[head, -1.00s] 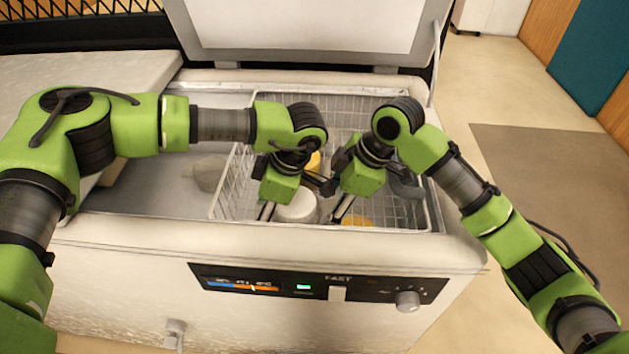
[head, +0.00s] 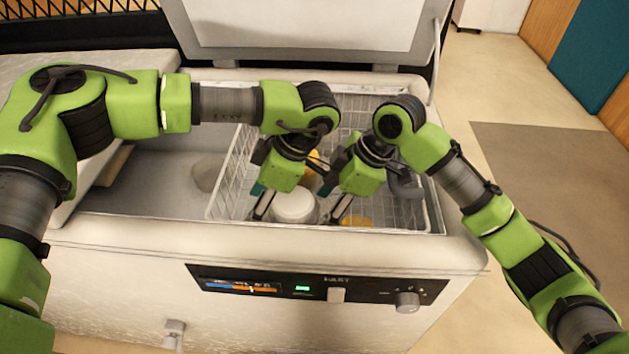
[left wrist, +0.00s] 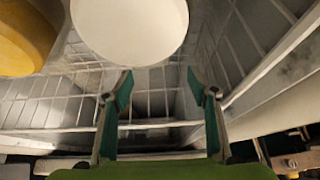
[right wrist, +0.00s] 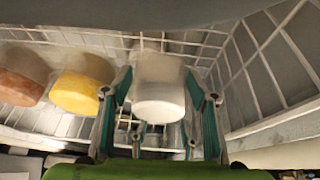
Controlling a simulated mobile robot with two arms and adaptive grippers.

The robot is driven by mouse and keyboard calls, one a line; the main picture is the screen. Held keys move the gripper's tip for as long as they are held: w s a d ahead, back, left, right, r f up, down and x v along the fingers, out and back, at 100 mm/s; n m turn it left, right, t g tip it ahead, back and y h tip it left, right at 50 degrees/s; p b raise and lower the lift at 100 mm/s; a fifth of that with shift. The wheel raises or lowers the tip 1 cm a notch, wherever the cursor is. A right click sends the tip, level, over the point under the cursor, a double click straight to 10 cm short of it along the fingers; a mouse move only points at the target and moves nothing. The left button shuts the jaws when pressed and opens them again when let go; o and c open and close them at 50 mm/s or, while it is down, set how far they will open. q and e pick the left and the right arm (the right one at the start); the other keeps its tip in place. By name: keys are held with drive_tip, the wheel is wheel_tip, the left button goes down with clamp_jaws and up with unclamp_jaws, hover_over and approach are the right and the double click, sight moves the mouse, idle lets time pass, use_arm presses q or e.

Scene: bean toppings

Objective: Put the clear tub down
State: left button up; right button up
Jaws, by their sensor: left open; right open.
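A round white tub (head: 294,207) stands in the wire basket between my two grippers in the head view. I cannot tell whether it is the clear tub. In the right wrist view the white tub (right wrist: 158,95) shows beyond and between the open fingers of my right gripper (right wrist: 158,88). In the left wrist view the white tub (left wrist: 130,28) lies ahead of the open fingers of my left gripper (left wrist: 160,84), with nothing between them. A pale, cloudy tub (head: 207,173) stands in the compartment left of the basket.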

sight(273, 201)
use_arm(q)
drive_tip(key=shift+h, duration=0.6)
drive_tip(key=d+r, duration=0.1)
drive_tip(key=w+d+r, duration=0.1)
drive_tip(key=d+r, duration=0.1)
drive_tip(key=shift+d, duration=0.25)
drive_tip(key=shift+a+f, duration=0.15)
use_arm(e)
drive_tip(key=v, duration=0.8)
drive_tip(key=shift+w, duration=0.1)
